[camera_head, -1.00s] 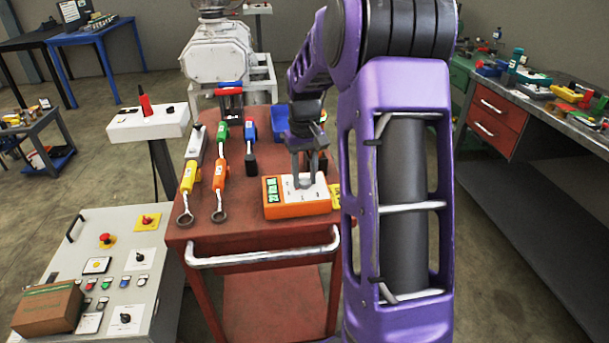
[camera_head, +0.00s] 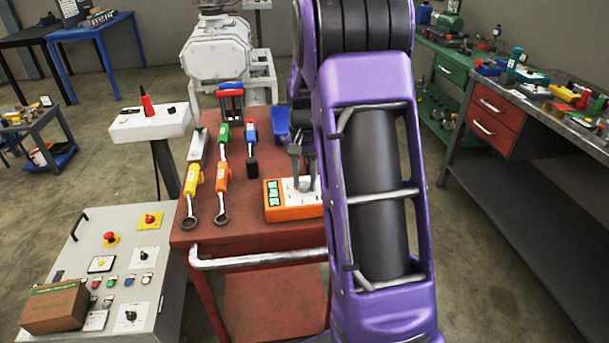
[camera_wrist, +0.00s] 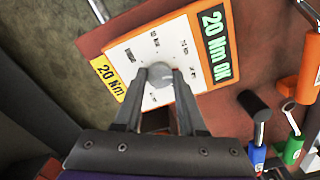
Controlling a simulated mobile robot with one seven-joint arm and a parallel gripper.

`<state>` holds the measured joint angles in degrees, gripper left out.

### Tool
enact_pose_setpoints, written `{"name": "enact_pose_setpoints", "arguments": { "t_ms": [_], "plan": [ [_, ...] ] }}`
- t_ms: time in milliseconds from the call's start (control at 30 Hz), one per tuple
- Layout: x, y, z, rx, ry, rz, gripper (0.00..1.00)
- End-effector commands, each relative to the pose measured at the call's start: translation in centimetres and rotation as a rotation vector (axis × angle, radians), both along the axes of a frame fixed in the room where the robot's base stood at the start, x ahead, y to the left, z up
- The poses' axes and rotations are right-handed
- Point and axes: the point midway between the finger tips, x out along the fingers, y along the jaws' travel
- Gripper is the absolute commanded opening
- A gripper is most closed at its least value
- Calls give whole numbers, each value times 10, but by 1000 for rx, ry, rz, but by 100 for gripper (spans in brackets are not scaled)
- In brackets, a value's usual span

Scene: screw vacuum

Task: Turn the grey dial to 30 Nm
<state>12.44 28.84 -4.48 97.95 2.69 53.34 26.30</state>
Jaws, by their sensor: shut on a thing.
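The orange box with a white top panel (camera_head: 290,205) sits on the red cart near its front edge. In the wrist view its green display (camera_wrist: 216,45) reads "20 Nm OK", and a yellow tag (camera_wrist: 107,77) beside the box reads "20 Nm". The grey dial (camera_wrist: 158,88) is in the middle of the white panel, with small Nm marks around it that are too blurred to read surely. My gripper (camera_wrist: 159,73) points down with its two fingers shut on the dial, one on each side. In the head view my gripper (camera_head: 303,187) is partly hidden behind my arm.
Several torque wrenches, including a yellow one (camera_head: 194,180) and an orange one (camera_head: 222,182), lie on the red cart (camera_head: 250,232) left of the box. A grey control panel (camera_head: 125,262) stands at lower left. A workbench (camera_head: 560,125) is at right.

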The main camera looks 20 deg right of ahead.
Motion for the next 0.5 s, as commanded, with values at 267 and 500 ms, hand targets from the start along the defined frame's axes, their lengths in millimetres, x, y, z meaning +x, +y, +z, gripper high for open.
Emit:
{"name": "enact_pose_setpoints", "arguments": {
  "t_ms": [267, 500],
  "plan": [
    [0, 0, 1, -1, -1, -145, 0],
    [0, 0, 1, -1, -2, -198, 0]
  ]
}}
